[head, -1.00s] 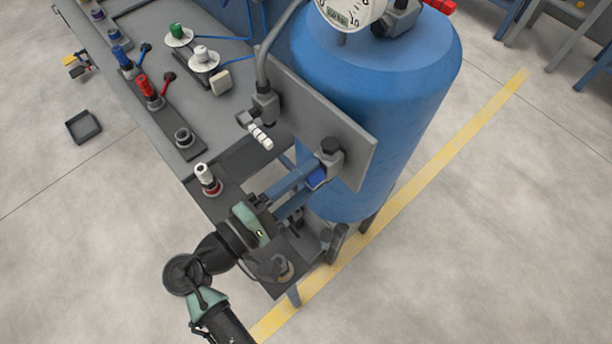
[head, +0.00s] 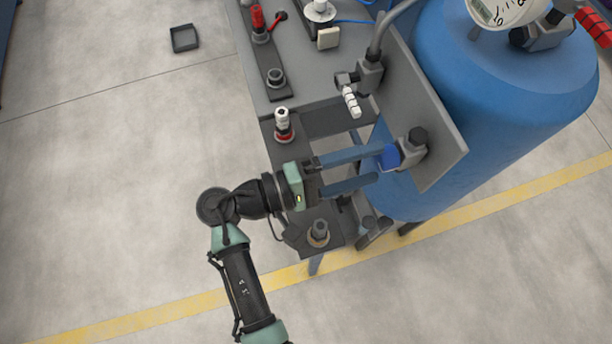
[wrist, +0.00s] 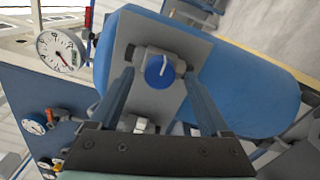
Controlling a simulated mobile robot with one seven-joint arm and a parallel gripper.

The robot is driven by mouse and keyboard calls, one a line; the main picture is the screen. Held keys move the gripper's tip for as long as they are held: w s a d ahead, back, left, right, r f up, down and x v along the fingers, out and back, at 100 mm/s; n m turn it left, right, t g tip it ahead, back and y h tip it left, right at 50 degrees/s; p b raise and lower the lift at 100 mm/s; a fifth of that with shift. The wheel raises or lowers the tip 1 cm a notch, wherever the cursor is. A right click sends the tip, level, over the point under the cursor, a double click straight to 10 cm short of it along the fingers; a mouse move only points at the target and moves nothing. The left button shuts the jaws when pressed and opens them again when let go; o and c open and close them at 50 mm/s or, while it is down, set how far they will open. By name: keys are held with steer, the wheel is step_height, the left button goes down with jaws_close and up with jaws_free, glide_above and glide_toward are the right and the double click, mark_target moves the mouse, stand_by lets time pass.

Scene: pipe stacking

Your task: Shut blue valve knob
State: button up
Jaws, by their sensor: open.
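The blue valve knob (wrist: 159,71) is round with a white line across its face, slightly tilted from upright in the wrist view. It sits on a grey valve body on a grey plate in front of the blue tank. In the head view the knob (head: 390,157) faces my gripper (head: 379,166). My gripper is open, with its two long blue-grey fingers reaching toward the knob. In the wrist view the knob shows between the fingertips, with a gap on each side. Whether the tips reach past its face is hard to tell.
The blue tank (head: 510,90) stands behind the plate (head: 440,125), with a gauge (head: 495,12) on top. A white-handled valve (head: 352,101) is above my fingers. A red-and-white fitting (head: 283,124) stands on the bench beside my wrist.

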steer(key=b+v, duration=0.1)
steer(key=v, duration=0.9)
steer(key=shift+a, duration=0.15)
